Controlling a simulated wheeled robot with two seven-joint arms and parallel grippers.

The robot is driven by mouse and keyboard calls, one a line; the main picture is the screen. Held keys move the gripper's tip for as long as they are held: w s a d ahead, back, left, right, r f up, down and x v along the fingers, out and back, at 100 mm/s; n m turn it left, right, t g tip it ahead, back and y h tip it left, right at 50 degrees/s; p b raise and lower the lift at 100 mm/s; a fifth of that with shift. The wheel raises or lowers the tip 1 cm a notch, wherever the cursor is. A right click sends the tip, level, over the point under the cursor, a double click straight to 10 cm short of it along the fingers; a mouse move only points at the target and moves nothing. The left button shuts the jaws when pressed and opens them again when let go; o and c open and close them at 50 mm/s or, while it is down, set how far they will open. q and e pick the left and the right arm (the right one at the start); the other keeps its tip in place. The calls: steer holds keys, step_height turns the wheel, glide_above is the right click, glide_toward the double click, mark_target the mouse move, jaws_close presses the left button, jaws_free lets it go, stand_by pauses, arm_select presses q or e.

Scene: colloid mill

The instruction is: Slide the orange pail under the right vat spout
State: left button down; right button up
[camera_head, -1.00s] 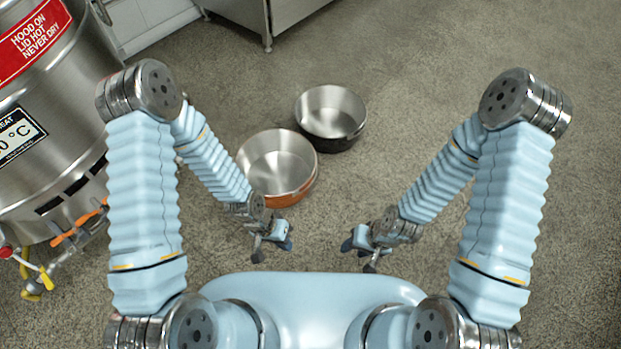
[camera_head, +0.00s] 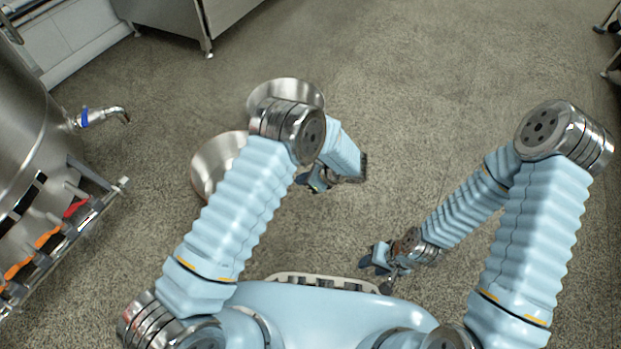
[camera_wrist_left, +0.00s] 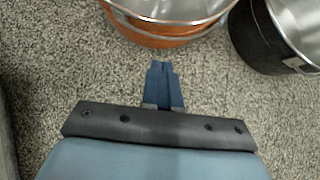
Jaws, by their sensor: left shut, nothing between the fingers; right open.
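The orange pail (camera_head: 207,165) stands on the floor left of centre in the head view, partly hidden by my left arm. The left wrist view shows its orange outer wall (camera_wrist_left: 158,37) and a thin handle wire. My left gripper (camera_head: 308,183) is shut and empty, to the right of the pail; in the left wrist view its fingertips (camera_wrist_left: 160,66) point at the pail with bare floor between. My right gripper (camera_head: 372,262) is open and empty, low over the floor. A steel vat (camera_head: 25,130) at the left has a spout (camera_head: 105,115) with a blue collar.
A dark-walled steel pail (camera_head: 290,90) stands close behind the orange one; its black side shows in the left wrist view (camera_wrist_left: 262,45). A steel cabinet (camera_head: 235,15) is at the back. Floor between the spout and the orange pail is clear, as is the floor at right.

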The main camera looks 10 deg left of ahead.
arm_select(q)
steer(key=w+a+f, duration=0.2)
steer(key=a+f, duration=0.1)
steer(key=a, duration=0.3)
steer(key=shift+a+b, duration=0.35)
